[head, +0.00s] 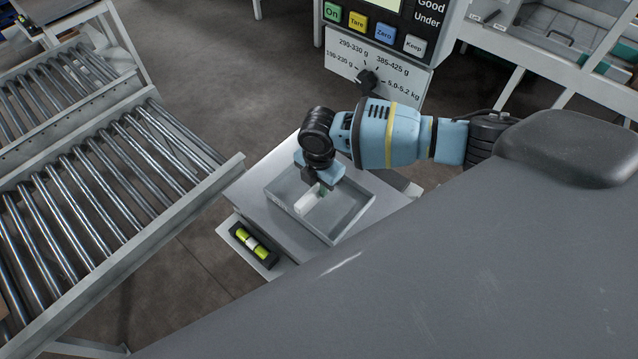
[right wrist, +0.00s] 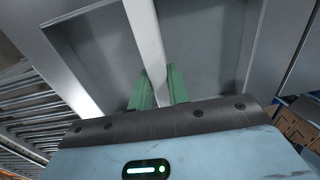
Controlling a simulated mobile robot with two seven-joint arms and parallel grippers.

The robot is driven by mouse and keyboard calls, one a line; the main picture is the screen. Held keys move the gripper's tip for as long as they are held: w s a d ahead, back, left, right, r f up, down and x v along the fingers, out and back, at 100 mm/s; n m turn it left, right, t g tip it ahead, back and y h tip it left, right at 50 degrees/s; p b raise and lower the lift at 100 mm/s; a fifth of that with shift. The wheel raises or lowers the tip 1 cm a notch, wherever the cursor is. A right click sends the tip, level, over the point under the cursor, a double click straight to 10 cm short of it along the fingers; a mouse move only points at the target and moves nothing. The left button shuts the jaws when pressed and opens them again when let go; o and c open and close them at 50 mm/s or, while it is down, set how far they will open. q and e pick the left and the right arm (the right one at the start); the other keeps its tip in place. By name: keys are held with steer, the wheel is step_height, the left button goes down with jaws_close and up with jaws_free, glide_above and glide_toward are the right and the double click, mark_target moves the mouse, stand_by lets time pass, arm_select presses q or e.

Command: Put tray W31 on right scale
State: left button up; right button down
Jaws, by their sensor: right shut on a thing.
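A shallow grey tray (head: 345,232) is over the plate (head: 262,208) of the scale below the keypad post. I cannot tell whether it rests on the plate or hangs just above it, and I read no W31 mark on it. My right gripper (head: 318,190) reaches down into the tray, shut on its pale middle bar (head: 306,203). In the right wrist view, the green fingers (right wrist: 159,88) stand on either side of this bar (right wrist: 147,40), with tray floor on both sides. My left gripper is not in view.
A roller conveyor (head: 90,190) runs along the left, its side rail close to the scale. A spirit level (head: 252,243) sits at the scale's front corner. The post with buttons and a weight-range dial (head: 368,80) stands behind. A white-framed bench (head: 560,75) is at back right.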

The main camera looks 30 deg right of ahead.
steer(key=shift+f, duration=0.3)
steer(key=c, duration=1.3)
jaws_free()
steer(key=shift+o, duration=0.2)
steer(key=shift+c, duration=0.2)
steer(key=shift+c, duration=1.3)
steer(key=shift+r, duration=0.2)
